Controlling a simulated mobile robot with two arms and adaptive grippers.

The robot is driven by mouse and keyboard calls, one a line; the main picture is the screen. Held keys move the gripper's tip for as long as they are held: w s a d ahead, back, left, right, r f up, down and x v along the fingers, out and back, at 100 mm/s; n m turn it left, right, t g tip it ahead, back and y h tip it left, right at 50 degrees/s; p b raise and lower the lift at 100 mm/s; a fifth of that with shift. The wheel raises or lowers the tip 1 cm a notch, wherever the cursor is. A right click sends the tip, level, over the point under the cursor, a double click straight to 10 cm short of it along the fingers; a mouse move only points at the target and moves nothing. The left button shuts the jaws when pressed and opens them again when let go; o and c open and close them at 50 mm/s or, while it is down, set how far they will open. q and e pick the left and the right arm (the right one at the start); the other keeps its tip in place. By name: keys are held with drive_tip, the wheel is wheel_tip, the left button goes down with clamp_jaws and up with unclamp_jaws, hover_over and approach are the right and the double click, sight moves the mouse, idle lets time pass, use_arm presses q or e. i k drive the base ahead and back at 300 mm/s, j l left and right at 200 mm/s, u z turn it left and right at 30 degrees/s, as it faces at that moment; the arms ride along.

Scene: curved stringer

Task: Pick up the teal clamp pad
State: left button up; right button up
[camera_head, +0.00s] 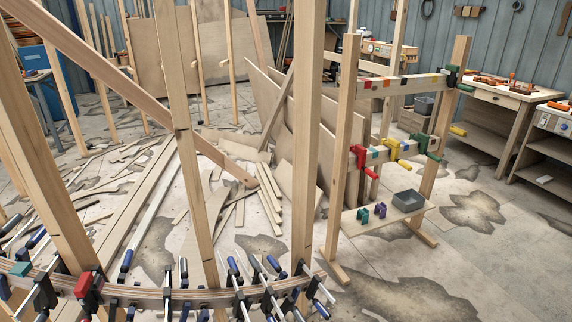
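Several teal pieces are in view, and I cannot tell which is the teal clamp pad. A small teal piece (363,216) stands on the low shelf of the wooden rack, beside a purple piece (380,209) and a grey bin (408,200). A teal block (20,269) sits on the curved stringer (150,297) at the lower left, near a red block (89,284). Small teal patches also show on the rack's rails. Neither of my grippers is in view.
Many bar clamps (240,285) crowd the curved stringer along the front. Upright posts (308,130) and a diagonal beam (120,85) stand between me and the room. Loose boards (265,190) litter the floor. A workbench (500,95) stands at right. Floor at lower right is open.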

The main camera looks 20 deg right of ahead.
sight(363, 213)
drive_tip(key=z, duration=1.2)
